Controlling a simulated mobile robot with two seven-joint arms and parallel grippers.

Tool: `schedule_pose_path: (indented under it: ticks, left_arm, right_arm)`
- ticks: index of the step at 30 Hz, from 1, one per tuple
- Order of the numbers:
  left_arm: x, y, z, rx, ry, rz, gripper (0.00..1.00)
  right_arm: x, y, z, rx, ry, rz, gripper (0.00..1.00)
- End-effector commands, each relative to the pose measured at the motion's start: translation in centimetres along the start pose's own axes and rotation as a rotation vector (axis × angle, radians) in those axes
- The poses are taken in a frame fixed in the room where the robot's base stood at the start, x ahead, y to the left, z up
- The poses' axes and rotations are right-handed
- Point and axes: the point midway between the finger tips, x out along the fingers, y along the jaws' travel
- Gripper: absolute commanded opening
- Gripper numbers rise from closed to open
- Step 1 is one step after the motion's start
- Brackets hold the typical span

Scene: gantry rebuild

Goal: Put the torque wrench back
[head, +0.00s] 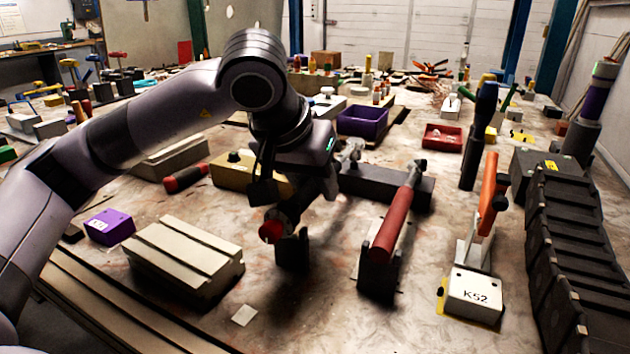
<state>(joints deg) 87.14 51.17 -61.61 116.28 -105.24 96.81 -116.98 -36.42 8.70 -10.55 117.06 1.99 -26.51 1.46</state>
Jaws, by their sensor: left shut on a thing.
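The torque wrench appears to be the tool in my left gripper (299,190). Its red handle end (270,231) points toward me, and much of its length is hidden behind the gripper. A metal head shows beyond the gripper, over a long dark block (385,184). The handle end is at a short black forked rest (292,252); I cannot tell whether it touches it. My left gripper is shut on the tool. To the right, a similar red-handled tool (391,225) lies across the same dark block and a second black rest (378,272). My right gripper is out of view.
A slotted beige block (185,262) and a purple box (110,227) stand at left. A white block marked K52 (473,296) with an orange-handled clamp (487,190) stands at right, beside a row of dark bins (570,270). The bench's front middle is mostly clear.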

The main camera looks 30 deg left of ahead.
Motion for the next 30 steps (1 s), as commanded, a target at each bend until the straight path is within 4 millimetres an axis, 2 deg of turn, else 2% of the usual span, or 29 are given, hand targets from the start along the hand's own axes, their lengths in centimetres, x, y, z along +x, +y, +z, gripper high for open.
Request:
schedule_pose_path:
  ticks: [30]
  left_arm:
    - [1.2,-0.1,0.7,-0.001,0.004,0.001,0.00]
  right_arm:
    - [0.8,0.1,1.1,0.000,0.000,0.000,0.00]
